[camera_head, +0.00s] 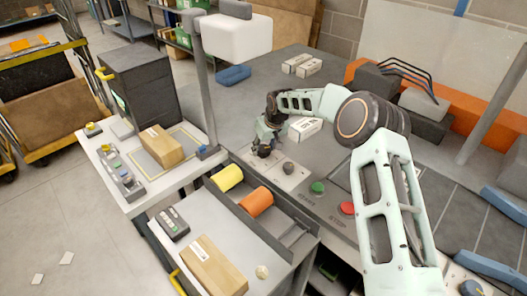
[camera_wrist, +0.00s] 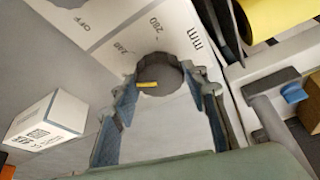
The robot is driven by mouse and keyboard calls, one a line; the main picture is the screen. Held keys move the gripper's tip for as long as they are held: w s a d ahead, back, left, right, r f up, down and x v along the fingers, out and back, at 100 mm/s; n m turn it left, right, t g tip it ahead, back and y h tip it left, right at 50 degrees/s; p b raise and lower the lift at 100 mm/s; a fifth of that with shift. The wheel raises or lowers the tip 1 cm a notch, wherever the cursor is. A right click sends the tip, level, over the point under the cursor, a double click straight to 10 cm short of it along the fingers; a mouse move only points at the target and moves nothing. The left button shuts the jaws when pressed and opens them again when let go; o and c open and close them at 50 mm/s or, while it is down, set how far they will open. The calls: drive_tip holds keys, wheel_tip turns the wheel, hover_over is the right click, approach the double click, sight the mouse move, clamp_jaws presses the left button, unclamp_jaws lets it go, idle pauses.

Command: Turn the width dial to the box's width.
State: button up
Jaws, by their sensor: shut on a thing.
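My gripper (camera_wrist: 160,84) is shut on the dial, a fingertip on each side. In the head view my gripper (camera_head: 266,145) is down at the panel and mostly hides the dial. One cardboard box (camera_head: 160,147) sits on a yellow-outlined area of the left table. Another cardboard box (camera_head: 213,266) lies on the front table.
A dark knob (camera_head: 288,167) stands right beside my gripper, with green (camera_head: 317,187) and red (camera_head: 347,208) buttons farther right. A white box (camera_head: 304,128) lies behind my gripper. Yellow (camera_head: 227,178) and orange (camera_head: 256,201) rollers are in front of the panel. A grey post (camera_head: 205,90) rises at left.

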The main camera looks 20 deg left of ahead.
drive_tip(key=n+b, duration=0.1)
drive_tip(key=n, duration=0.1)
drive_tip(key=n+g+y+b, duration=0.1)
drive_tip(key=n, duration=0.1)
drive_tip(key=shift+w+d+f+n+g, duration=0.1)
drive_tip(key=shift+f+n+g, duration=0.1)
drive_tip(key=shift+n+g, duration=0.1)
drive_tip(key=shift+r+n+g, duration=0.1)
drive_tip(key=shift+n+g, duration=0.6)
drive_tip(key=shift+n, duration=1.5)
drive_tip(key=o, duration=1.1)
drive_tip(key=shift+o, duration=0.2)
drive_tip(key=shift+w+r+y, duration=0.1)
drive_tip(key=shift+r+y, duration=0.05)
drive_tip(key=shift+y, duration=0.15)
drive_tip(key=v, duration=1.2)
